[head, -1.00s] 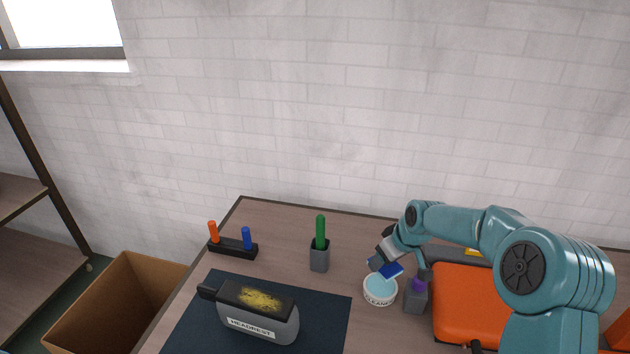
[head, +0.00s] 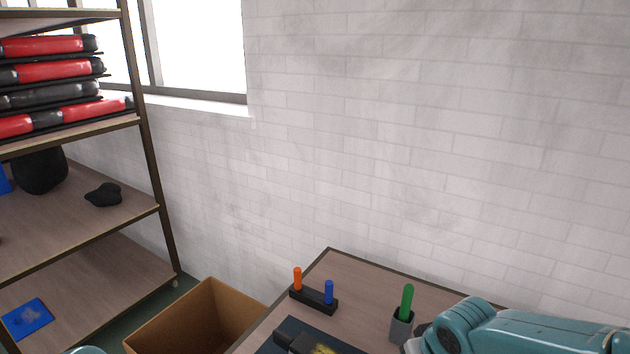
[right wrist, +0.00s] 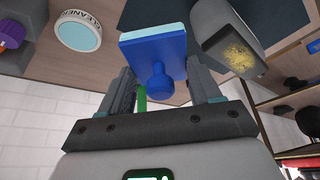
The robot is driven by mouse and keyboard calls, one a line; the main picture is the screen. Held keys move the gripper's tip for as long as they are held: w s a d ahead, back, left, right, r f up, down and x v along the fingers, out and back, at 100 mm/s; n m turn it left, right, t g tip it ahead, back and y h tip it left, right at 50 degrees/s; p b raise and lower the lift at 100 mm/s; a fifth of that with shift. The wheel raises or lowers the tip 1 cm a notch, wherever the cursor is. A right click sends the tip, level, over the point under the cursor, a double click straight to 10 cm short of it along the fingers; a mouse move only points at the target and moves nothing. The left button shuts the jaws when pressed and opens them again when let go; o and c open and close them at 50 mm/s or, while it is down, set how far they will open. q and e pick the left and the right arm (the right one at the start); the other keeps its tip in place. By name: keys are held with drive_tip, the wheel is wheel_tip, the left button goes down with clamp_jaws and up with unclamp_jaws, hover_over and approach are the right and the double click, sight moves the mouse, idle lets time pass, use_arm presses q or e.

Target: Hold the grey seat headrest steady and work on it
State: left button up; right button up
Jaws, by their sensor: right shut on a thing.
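The grey headrest (right wrist: 227,35) shows at the upper right of the right wrist view, with a speckled yellow patch on its dark face. My right gripper (right wrist: 160,80) is shut on a blue scrubbing pad (right wrist: 153,52) with a round knob and a pale face. The pad is apart from the headrest in the picture, to its left. My right arm comes in at the lower right of the head view; its gripper is hidden there. My left gripper is not in view.
A dark mat (head: 275,346) lies on the table. A black holder (head: 313,299) has orange and blue pegs; a grey cup (head: 401,326) holds a green stick. A round cleaner tub (right wrist: 78,31) is left of the pad. A cardboard box (head: 207,318) and shelves (head: 80,217) stand left.

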drive_tip(key=shift+d+m+h, duration=0.1)
drive_tip(key=shift+m+h, duration=0.3)
drive_tip(key=shift+m, duration=0.6)
